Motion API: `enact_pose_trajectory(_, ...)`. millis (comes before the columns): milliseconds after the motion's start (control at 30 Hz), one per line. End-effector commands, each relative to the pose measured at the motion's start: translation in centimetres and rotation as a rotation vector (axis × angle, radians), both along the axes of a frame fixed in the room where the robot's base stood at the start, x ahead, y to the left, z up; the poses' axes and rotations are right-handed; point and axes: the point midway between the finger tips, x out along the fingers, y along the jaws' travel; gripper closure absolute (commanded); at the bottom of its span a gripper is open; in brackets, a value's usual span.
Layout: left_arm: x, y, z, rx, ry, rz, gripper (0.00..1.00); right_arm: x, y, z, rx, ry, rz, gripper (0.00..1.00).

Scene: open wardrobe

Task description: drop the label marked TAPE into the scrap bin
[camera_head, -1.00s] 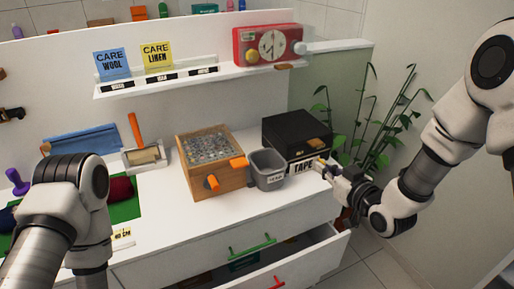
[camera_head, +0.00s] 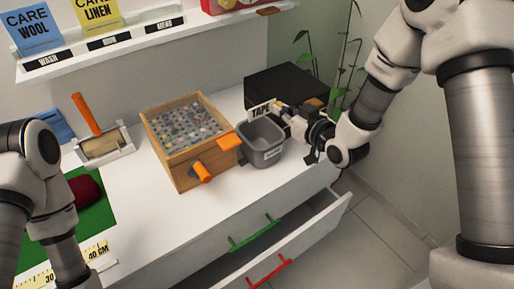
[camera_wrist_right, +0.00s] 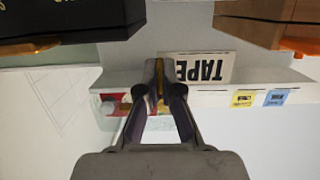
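The white TAPE label (camera_head: 262,109) stands upright in my right gripper (camera_head: 284,110). In the right wrist view the label (camera_wrist_right: 203,68) appears upside down, with its edge at the shut fingers (camera_wrist_right: 159,75). In the head view the label shows just above the back rim of the grey scrap bin (camera_head: 262,148). I cannot tell how far above or behind the rim it is. The bin stands on the white dresser top, with a small tag on its front. My left arm is at the left edge of the head view, but its gripper does not show.
A wooden box (camera_head: 184,165) with orange handles stands left of the bin. A black box (camera_head: 282,85) is behind it. A roller tray (camera_head: 104,145) and green mat (camera_head: 93,205) lie at left. The lower drawer (camera_head: 300,240) is open below.

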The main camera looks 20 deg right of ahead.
Motion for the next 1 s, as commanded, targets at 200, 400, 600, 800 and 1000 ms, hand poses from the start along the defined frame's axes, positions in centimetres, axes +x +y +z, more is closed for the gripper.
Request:
enact_pose_trajectory(200,0.0,0.0,-0.8,0.000,0.000,0.000,0.60,0.0,0.0,-1.1,0.000,-0.001,0.000,1.00)
enact_pose_trajectory(400,0.0,0.0,-0.7,0.000,0.000,0.000,0.60,0.0,0.0,-1.0,0.000,-0.001,0.000,0.76)
enact_pose_trajectory(600,0.0,0.0,-0.7,0.000,0.000,0.000,0.60,0.0,0.0,-1.0,0.000,-0.001,0.000,0.65)
enact_pose_trajectory(800,0.0,0.0,-0.7,0.000,-0.001,0.000,0.60,-0.5,-0.2,-0.9,0.002,0.000,-0.001,0.65)
enact_pose_trajectory(1000,0.0,0.0,-0.7,0.000,0.000,0.000,0.60,-3.9,-1.5,-0.2,0.006,0.001,-0.004,0.65)
